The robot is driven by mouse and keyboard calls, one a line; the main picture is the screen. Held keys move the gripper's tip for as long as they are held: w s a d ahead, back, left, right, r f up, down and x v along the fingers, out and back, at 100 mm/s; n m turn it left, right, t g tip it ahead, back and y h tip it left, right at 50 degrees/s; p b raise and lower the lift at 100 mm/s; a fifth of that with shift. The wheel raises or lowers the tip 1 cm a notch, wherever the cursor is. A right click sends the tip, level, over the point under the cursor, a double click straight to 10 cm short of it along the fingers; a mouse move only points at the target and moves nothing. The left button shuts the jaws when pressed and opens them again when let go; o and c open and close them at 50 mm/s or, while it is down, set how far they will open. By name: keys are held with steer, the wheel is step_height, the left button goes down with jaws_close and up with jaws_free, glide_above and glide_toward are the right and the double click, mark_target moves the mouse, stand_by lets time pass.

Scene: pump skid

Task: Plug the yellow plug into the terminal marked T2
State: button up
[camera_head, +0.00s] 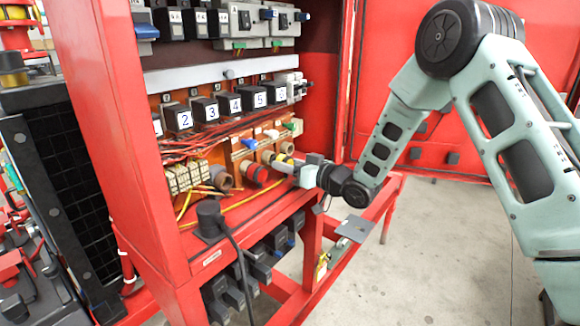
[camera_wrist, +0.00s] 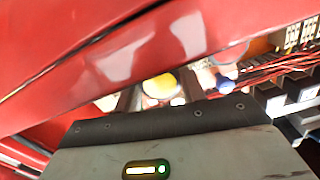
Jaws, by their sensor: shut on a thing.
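The yellow plug (camera_wrist: 160,86) shows as a round yellow end between the two fingers of my gripper (camera_wrist: 157,97) in the wrist view. My gripper (camera_head: 280,164) is shut on it, inside the red cabinet at the right end of the row of round sockets. In the head view a small yellow part (camera_head: 286,157) shows beside the fingertips. No T2 mark is legible, so I cannot tell which terminal is T2.
The red cabinet frame (camera_head: 215,262) surrounds the work area, with its sill just below my gripper. A black post with a cable (camera_head: 209,218) stands on the sill.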

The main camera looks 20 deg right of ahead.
steer(key=shift+x, duration=1.05)
steer(key=o, duration=1)
steer(key=shift+o, duration=0.2)
steer(key=b+v, duration=0.5)
steer(key=v, duration=1.2)
steer(key=shift+d, duration=0.15)
steer(key=shift+s, duration=0.15)
